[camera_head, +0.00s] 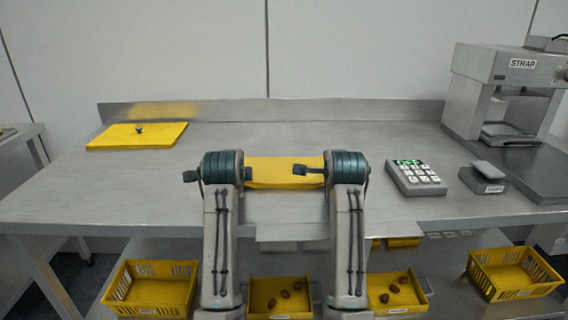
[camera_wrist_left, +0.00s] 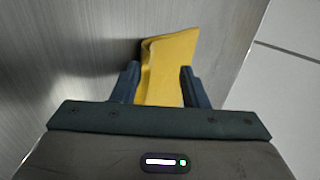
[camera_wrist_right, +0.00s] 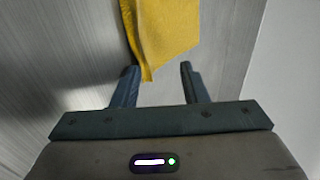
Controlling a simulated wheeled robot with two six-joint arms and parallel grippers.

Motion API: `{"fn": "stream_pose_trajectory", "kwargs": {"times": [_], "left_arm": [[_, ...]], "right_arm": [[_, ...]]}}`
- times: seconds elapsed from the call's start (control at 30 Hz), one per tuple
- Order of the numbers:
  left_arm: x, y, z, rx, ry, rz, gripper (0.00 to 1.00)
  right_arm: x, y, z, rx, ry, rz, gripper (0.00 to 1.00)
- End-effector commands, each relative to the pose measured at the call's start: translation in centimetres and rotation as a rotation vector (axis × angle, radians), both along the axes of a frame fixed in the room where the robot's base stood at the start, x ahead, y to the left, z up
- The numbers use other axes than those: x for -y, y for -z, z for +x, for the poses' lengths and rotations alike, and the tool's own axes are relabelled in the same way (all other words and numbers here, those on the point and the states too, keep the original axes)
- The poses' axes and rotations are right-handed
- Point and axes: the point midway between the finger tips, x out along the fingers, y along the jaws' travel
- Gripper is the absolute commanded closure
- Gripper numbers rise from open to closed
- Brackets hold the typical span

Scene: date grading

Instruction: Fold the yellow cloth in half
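The yellow cloth (camera_head: 275,172) lies on the steel table between my two grippers, near the front edge, as a narrow strip. My left gripper (camera_head: 248,174) is at its left end; in the left wrist view the cloth (camera_wrist_left: 168,75) passes between the two parted fingers (camera_wrist_left: 158,88). My right gripper (camera_head: 312,170) is at its right end. In the right wrist view the cloth (camera_wrist_right: 162,35) ends near the fingertips, its corner by the left finger, and the fingers (camera_wrist_right: 158,75) are apart. The arms hide parts of the cloth's ends in the head view.
A yellow board (camera_head: 110,138) with a small knob lies at the back left. A keypad (camera_head: 416,178), a small grey block (camera_head: 484,179) and a strapping machine (camera_head: 500,85) stand to the right. Yellow crates (camera_head: 150,287) with dates in some sit below the table.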

Motion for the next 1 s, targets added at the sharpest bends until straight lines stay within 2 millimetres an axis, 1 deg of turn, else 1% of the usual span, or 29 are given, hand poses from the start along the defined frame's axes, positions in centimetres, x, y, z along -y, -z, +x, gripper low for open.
{"fn": "stream_pose_trajectory", "kwargs": {"times": [0.2,0.6,0.73,1.0], "left_arm": [[0.1,-3.1,-1.1,0.005,0.0,-0.003,0.6],[0.0,-8.0,-5.1,0.004,0.0,-0.001,0.6],[0.0,-8.7,-5.8,0.002,0.0,-0.001,0.6],[0.0,-8.9,-5.9,0.001,0.001,-0.001,0.6]], "right_arm": [[-0.1,-3.1,-1.1,0.005,-0.001,0.002,0.6],[0.0,-8.0,-5.1,0.005,0.0,0.001,0.6],[0.0,-8.7,-5.8,0.002,0.0,0.0,0.6],[0.0,-8.8,-5.9,0.0,0.0,0.0,0.6]]}}
